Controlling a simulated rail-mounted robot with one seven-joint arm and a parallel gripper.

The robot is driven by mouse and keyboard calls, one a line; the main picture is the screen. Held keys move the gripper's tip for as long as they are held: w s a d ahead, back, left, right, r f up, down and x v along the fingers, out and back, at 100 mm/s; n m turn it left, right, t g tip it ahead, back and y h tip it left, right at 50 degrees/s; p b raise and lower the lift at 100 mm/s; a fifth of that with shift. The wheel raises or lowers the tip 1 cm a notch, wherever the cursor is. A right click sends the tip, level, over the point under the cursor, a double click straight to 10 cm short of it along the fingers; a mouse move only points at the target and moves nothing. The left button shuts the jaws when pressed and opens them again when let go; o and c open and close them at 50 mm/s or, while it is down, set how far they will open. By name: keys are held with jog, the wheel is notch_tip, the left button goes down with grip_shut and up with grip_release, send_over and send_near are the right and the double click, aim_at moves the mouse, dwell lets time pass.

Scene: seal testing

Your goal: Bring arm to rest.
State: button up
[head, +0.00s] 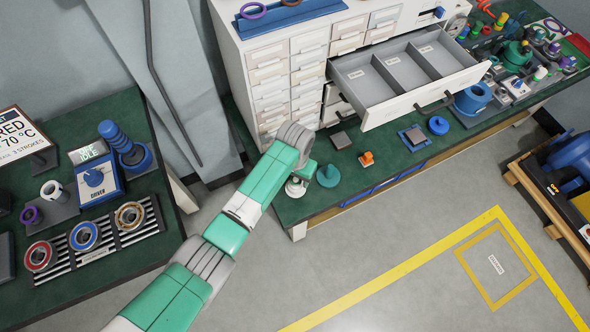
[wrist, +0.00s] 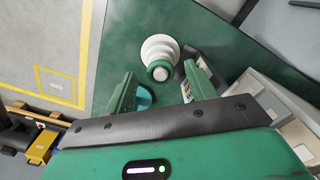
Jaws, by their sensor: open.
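My green arm reaches from the bottom of the head view to the near left corner of the green workbench (head: 345,190). In the wrist view my gripper (wrist: 160,90) has its two fingers apart, with nothing held between them. A white stepped round piece with a green ring (wrist: 158,52) stands on the bench just beyond the fingertips. In the head view that white piece (head: 296,188) is partly hidden by my gripper. A teal round piece (head: 328,176) stands beside it and shows partly behind the left finger in the wrist view (wrist: 144,97).
A white drawer cabinet (head: 282,75) stands behind, with one compartmented drawer (head: 407,73) pulled out over the bench. An orange piece (head: 367,158) and a blue disc (head: 438,125) lie nearby. A second bench (head: 150,255) is at left. The floor (head: 400,225) between is clear.

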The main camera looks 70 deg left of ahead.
notch_tip(320, 180, up, 8)
jog(key=p, duration=0.7)
jog(key=shift+r+p, duration=0.15)
jog(key=shift+p, duration=0.25)
